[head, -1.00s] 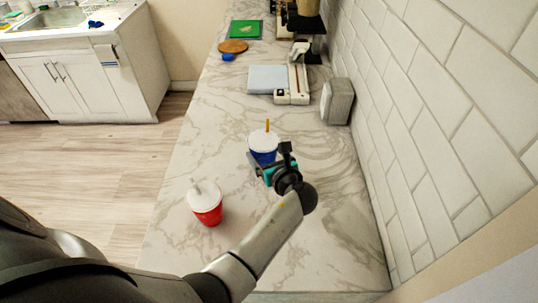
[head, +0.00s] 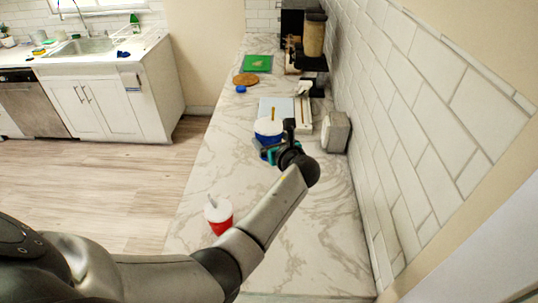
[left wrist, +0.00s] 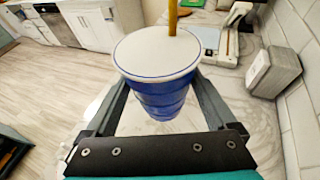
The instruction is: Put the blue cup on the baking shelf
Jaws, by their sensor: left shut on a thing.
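The blue cup (left wrist: 160,92) has a white lid and an orange-yellow straw. In the left wrist view it stands upright between the two fingers of my left gripper (left wrist: 155,108), which is shut on it. In the head view the blue cup (head: 268,131) is at the end of my left arm, partly hidden by my left gripper (head: 270,146). It appears held above the marble counter (head: 215,155). I cannot make out a baking shelf for certain. My right gripper does not show.
A red cup (head: 220,218) with a white lid stands on the counter near my left forearm. A grey box (head: 336,132) stands by the tiled wall. A paper trimmer (head: 302,115), a round brown board (head: 246,79) and a green board (head: 257,63) lie farther back.

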